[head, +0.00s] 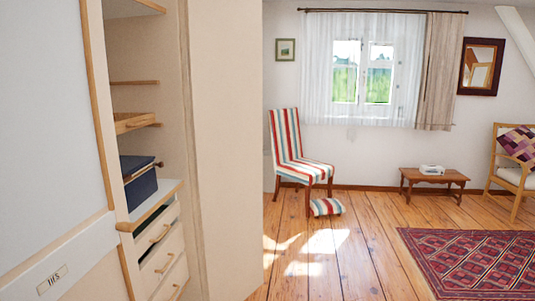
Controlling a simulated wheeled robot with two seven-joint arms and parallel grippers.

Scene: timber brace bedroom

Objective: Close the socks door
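A cream wardrobe (145,55) with timber edging stands at the left, and part of its front is open. A pale door panel (45,120) covers the left part; a small label plate (52,279) near its bottom seems to read "TIES". A tall plain cream panel (225,150) stands right of the opening; I cannot tell whether it is an open door or the wardrobe's side. No label reading "socks" is visible. Neither of my grippers is in view.
The opening shows shelves, a dark blue box (140,188) and several drawers (162,255). A striped chair (297,155) and striped footstool (326,207) stand beyond. A low table (433,180) is by the far wall. The wooden floor (345,250) is clear left of the red rug (475,262).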

